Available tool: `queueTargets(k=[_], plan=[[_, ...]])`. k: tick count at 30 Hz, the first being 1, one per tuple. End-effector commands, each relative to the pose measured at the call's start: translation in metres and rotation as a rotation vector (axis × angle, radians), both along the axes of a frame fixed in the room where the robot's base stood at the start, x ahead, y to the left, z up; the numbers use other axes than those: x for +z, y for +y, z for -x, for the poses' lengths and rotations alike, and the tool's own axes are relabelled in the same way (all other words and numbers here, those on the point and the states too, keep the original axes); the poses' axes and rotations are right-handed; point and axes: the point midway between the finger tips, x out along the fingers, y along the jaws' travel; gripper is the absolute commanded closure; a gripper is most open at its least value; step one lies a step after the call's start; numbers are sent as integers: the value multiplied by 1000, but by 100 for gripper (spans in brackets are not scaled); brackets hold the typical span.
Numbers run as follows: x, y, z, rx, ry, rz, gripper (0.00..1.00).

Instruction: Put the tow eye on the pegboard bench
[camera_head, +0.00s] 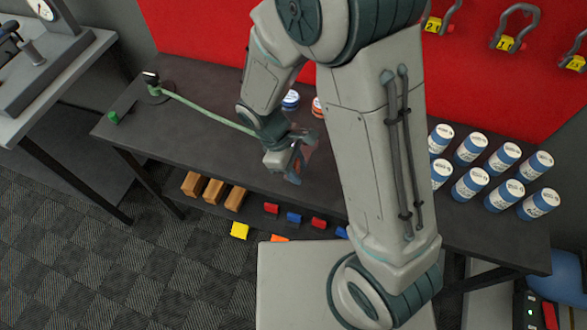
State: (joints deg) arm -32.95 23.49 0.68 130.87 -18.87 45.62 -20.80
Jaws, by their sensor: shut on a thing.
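The pegboard bench (175,127) is a long dark table in front of a red board. My gripper (297,163) is above the front middle part of the bench, pointing down and right. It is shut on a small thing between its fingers. I take this to be the tow eye, as no other tow eye shows, but its shape is blurred and mostly hidden by the fingers. I cannot tell whether it touches the bench top. My arm hides much of the bench's middle.
Several blue-and-white cans (470,183) stand at the right of the bench. Shackles (512,30) hang on the red board (200,25). Orange-brown blocks (213,190) lie below the front edge. The bench's left end is mostly clear.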

Motion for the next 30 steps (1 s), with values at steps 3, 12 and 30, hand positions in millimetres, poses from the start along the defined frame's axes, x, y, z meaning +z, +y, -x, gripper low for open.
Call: queueTargets(k=[3,12,30], plan=[[-7,5,-12,0,0,0,100],[-25,7,-18,2,3,1,100],[-53,7,-18,1,-1,-1,100]])
